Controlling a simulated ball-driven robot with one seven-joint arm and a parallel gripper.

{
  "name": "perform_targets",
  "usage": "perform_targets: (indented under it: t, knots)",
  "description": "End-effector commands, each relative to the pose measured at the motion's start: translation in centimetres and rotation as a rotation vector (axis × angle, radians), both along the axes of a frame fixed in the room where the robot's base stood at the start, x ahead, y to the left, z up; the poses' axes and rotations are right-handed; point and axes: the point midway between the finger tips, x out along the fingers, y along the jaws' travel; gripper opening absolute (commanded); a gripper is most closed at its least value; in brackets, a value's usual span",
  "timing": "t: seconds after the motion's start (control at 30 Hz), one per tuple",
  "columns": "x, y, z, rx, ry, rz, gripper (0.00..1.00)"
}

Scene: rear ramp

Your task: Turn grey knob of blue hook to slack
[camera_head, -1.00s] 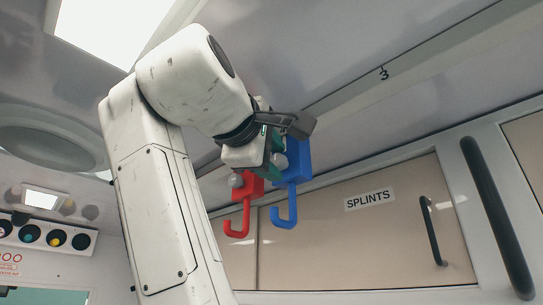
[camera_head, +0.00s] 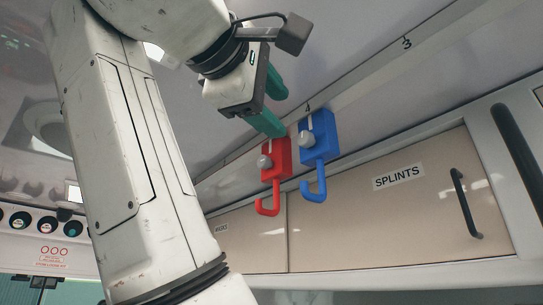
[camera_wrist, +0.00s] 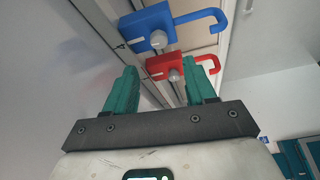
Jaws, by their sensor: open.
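The blue hook (camera_head: 318,137) hangs from the ceiling rail, its curved end pointing down. Its grey knob (camera_head: 306,139) sits on the block's left face. In the wrist view the blue hook (camera_wrist: 153,25) lies at the top, with its grey knob (camera_wrist: 159,39) facing me. A red hook (camera_head: 277,161) with its own grey knob (camera_head: 264,161) hangs just left of it. My gripper (camera_head: 277,109) has green fingers, open and empty, up and left of both hooks. In the wrist view my gripper (camera_wrist: 163,78) has the red hook (camera_wrist: 165,66) between and beyond its fingertips.
A beige cupboard labelled SPLINTS (camera_head: 398,177) with a black handle (camera_head: 466,203) is behind and below the hooks. A black grab bar (camera_head: 519,155) is at the right. The ceiling rail (camera_head: 362,72) carries numbers. Open air lies below the hooks.

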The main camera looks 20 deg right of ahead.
Motion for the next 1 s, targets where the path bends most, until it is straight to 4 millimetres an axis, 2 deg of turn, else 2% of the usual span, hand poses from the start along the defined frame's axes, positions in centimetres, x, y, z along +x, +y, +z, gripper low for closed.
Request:
perform_targets:
  t: [0.2, 0.77, 0.87, 0.97, 1.0]
  knots:
    - [-0.8, 1.0, -0.1, -0.001, 0.001, 0.000, 0.55]
    - [-0.6, 1.0, -0.2, 0.001, 0.002, 0.002, 0.55]
    - [0.9, 1.1, -1.7, 0.007, 0.018, 0.018, 0.55]
    - [4.1, 1.3, -5.2, 0.028, 0.052, 0.057, 0.55]
    - [5.7, 1.4, -7.1, 0.041, 0.070, 0.079, 0.55]
